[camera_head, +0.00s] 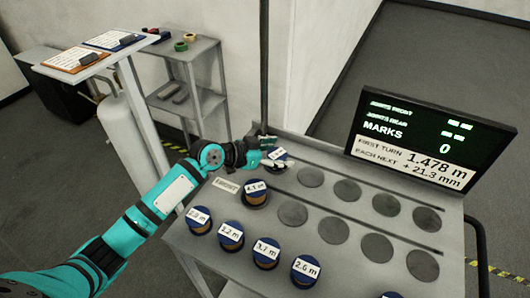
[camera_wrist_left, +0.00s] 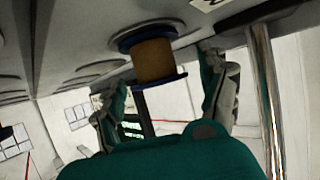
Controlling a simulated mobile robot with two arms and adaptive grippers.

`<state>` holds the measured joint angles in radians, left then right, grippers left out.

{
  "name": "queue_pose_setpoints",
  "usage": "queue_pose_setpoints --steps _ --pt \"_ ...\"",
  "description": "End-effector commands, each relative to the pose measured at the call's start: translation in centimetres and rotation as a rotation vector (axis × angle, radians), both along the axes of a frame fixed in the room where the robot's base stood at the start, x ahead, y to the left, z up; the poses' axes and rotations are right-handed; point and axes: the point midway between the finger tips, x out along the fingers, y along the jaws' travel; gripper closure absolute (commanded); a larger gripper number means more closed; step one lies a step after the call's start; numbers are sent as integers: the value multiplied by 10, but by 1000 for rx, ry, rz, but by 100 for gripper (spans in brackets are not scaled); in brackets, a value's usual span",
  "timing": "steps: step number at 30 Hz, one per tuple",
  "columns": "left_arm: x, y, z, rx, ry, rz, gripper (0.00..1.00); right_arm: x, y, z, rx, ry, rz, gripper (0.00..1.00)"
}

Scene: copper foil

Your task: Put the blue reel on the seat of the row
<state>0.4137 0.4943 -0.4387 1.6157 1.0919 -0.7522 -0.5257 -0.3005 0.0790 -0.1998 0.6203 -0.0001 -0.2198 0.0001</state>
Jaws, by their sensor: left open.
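My left gripper (camera_head: 262,155) is at the far left end of the back row of the grey bench (camera_head: 240,272). It is open, with one finger on each side of a blue-flanged copper reel (camera_head: 278,154) whose label is too small to read. In the left wrist view, the reel (camera_wrist_left: 154,60) shows between the spread fingers (camera_wrist_left: 165,98), its upper flange close to the bench surface. The back row has several empty dark round seats (camera_head: 347,190). A reel marked 4.3 m (camera_head: 256,193) stands at the left end of the second row, beside the FRONT label (camera_head: 227,186).
Several labelled blue reels (camera_head: 266,253) stand along the bench's front edge. A display screen (camera_head: 430,140) showing MARKS 0 stands at the back right. A thin dark post (camera_head: 264,70) rises behind my gripper. A side shelf (camera_head: 185,60) and a stand with clipboards (camera_head: 100,50) are at the left.

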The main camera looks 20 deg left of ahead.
Motion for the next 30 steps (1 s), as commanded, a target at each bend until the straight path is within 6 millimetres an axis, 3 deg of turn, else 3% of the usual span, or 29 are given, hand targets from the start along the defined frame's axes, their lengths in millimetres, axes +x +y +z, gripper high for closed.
queue_pose_setpoints --steps 16,30 --pt "-67 66 43 4 -1 1 24 0 1 -14 1 0 0 24" --pt "-77 75 52 1 -1 0 24 0 0 -15 0 0 0 24"
